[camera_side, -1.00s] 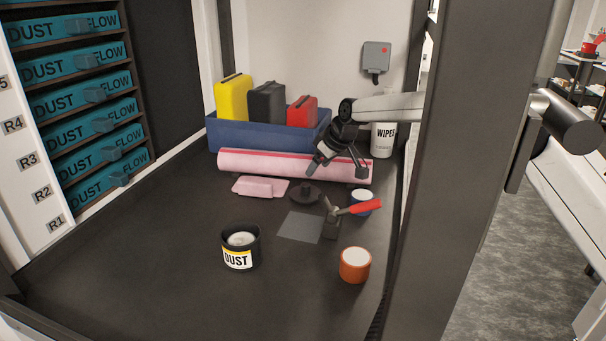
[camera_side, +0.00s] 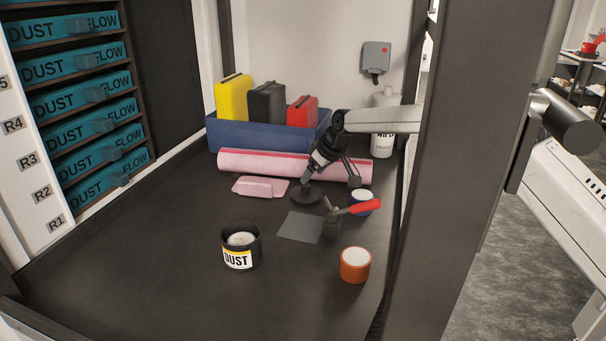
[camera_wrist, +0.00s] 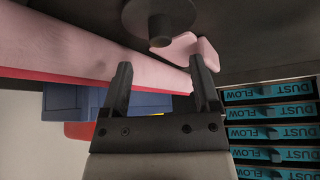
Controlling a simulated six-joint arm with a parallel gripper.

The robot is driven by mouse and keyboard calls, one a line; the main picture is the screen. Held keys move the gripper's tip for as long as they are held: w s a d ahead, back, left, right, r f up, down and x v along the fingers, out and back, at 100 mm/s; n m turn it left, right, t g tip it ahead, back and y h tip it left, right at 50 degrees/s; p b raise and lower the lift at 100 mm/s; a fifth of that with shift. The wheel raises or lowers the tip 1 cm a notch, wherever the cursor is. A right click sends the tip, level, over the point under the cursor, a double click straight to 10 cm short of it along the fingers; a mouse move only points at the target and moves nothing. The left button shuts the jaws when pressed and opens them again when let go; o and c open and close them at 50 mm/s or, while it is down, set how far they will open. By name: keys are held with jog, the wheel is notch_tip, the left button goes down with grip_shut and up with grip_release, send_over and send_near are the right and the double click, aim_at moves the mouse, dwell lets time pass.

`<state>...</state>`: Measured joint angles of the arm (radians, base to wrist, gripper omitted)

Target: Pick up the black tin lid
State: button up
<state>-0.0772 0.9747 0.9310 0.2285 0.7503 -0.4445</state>
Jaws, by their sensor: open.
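The black tin lid (camera_side: 299,196) is a dark disc with a raised knob, lying on the dark bench in front of the pink roll. In the wrist view the lid (camera_wrist: 181,12) is at the top, its knob facing the camera, beyond the fingertips. My gripper (camera_side: 306,181) is just above the lid in the side view, tilted down to the left. In the wrist view my gripper (camera_wrist: 160,66) has its two fingers apart with nothing between them. The side view does not show clearly whether a finger touches the knob.
The pink roll (camera_side: 260,163) lies behind the lid, and a folded pink cloth (camera_side: 252,187) lies to its left. The DUST tin (camera_side: 240,258) and orange tin (camera_side: 355,265) are nearer. Bench at front left is clear.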

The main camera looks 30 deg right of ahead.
aim_at(307, 185)
jog(key=shift+x, duration=2.35)
grip_shut()
